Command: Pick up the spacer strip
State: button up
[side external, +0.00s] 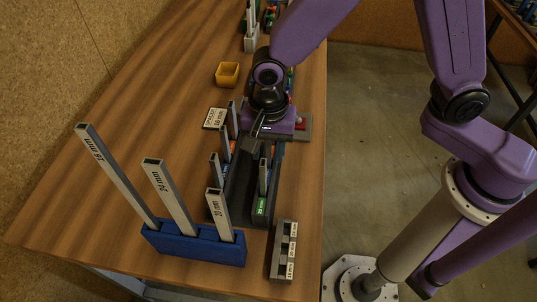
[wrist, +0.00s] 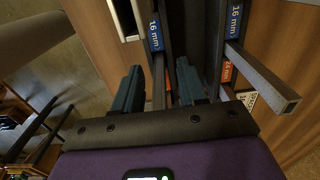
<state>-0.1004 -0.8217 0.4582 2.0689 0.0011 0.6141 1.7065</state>
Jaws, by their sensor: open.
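Three grey strips, the long one (side external: 118,175), the 24 mm one (side external: 168,195) and the 20 mm one (side external: 219,215), stand in a blue block (side external: 195,245). A white card (side external: 214,118) beside the dark rack appears to read "SPACER" with a size; its number is hard to read. My gripper (side external: 254,140) is over the dark rack (side external: 237,205), which holds several upright grey bars. In the wrist view my gripper (wrist: 162,82) is open, with a thin dark bar (wrist: 159,78) showing between its fingers; whether they touch it is unclear. Which bar is the task's strip I cannot tell.
Blue 16 mm labels (wrist: 155,36) and an orange label (wrist: 227,71) sit on the rack. A grey slotted block (side external: 283,252) lies at the front right. The left of the table is clear.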

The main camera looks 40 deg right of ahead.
grip_shut()
jog(key=shift+r, duration=0.1)
jog(key=shift+r, duration=0.3)
jog(key=r, duration=0.8)
jog(key=shift+w+r, duration=0.25)
jog(key=shift+r, duration=0.15)
jog(key=w+d+r, duration=0.1)
jog(key=w+d, duration=0.2)
jog(key=w, duration=0.5)
jog(key=w+d+r, duration=0.1)
jog(key=w+d, duration=0.2)
jog(key=w, duration=0.6)
jog(key=shift+d+r, duration=0.35)
jog(key=shift+r, duration=0.05)
